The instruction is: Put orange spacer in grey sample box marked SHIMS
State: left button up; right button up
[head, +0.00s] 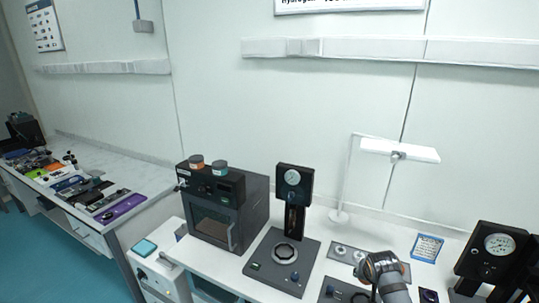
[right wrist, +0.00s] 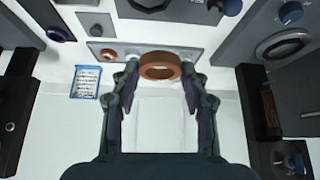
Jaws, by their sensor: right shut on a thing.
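An orange-brown ring (right wrist: 160,66), which looks like the orange spacer, sits between the fingertips of my right gripper (right wrist: 160,80) in the right wrist view. The gripper is shut on it, with a finger on each side. In the head view, my right gripper (head: 378,270) is at the lower right, in front of a grey plate. No grey box with a readable SHIMS mark can be made out. My left gripper is not in view.
A grey plate (right wrist: 197,55) with a small orange ring (right wrist: 108,55) lies beyond the held ring. A blue-framed card (head: 427,247) lies to the right. A gauge press (head: 291,180) and dark oven (head: 222,205) stand left. White bench lies below the held ring.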

pick_arm(q)
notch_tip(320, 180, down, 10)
jog(key=b, duration=0.8)
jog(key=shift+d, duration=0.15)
pick_arm(e)
jog(key=s+a+r+n+g+y, duration=0.1)
jog(key=s+a+r+n+y, duration=0.2)
jog(key=s+a+n, duration=0.4)
jog(key=s+a+r+n+g+y, duration=0.1)
jog(key=s+a+r+n+y, duration=0.3)
jog(key=s+a+n, duration=0.3)
jog(key=s+n+y, duration=0.1)
jog(key=s, duration=0.1)
jog(key=shift+s+a+n, duration=0.25)
jog(key=shift+s+n, duration=0.1)
jog(key=shift+n, duration=0.05)
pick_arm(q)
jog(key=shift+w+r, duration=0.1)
